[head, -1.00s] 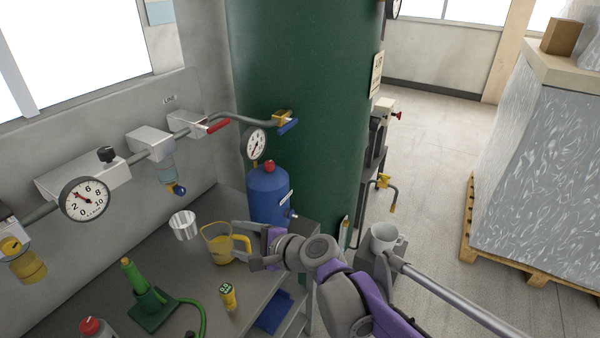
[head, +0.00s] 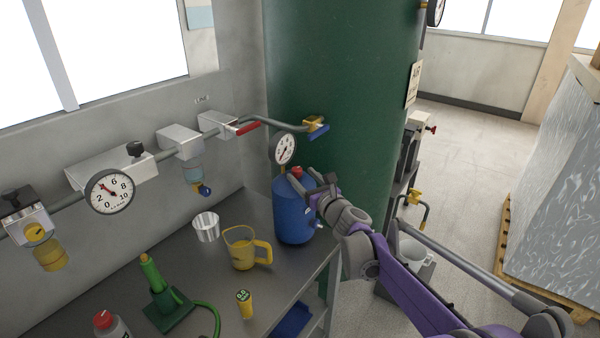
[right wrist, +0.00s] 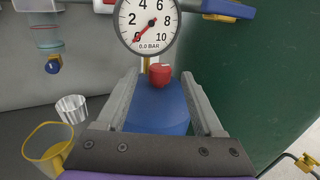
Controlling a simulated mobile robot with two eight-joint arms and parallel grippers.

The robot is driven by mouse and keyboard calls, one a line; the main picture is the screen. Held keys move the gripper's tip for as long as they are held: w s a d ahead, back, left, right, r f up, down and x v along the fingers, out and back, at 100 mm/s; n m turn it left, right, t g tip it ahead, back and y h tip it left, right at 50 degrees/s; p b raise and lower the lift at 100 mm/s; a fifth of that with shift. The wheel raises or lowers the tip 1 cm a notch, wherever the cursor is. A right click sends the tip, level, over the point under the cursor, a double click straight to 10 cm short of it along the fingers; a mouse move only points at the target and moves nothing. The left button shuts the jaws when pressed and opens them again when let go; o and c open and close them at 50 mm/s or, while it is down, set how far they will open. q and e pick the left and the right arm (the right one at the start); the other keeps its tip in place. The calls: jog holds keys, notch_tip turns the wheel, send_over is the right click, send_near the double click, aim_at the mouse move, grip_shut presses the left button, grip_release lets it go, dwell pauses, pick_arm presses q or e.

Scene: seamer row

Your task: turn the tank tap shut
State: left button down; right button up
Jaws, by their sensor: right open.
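The tap with a blue lever (head: 318,131) sits on a brass body where the grey pipe meets the big green tank (head: 345,80). Its blue lever also shows at the top of the right wrist view (right wrist: 228,8), cut by the edge. My right gripper (head: 301,174) is open and empty, below the tap and apart from it. It is by the top of a small blue cylinder (head: 291,222). In the right wrist view, the cylinder's red knob (right wrist: 160,75) appears between the open fingers; contact cannot be told. My left gripper is out of view.
A dial gauge (head: 285,149) stands over the blue cylinder, close to my right fingers. A red lever (head: 248,128) is on the pipe to the left. The bench holds a yellow jug (head: 243,255), a metal cup (head: 206,227) and a green torch-like tool (head: 157,285).

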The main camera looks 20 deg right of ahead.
aim_at(297, 171)
jog(key=shift+x, duration=1.35)
grip_shut()
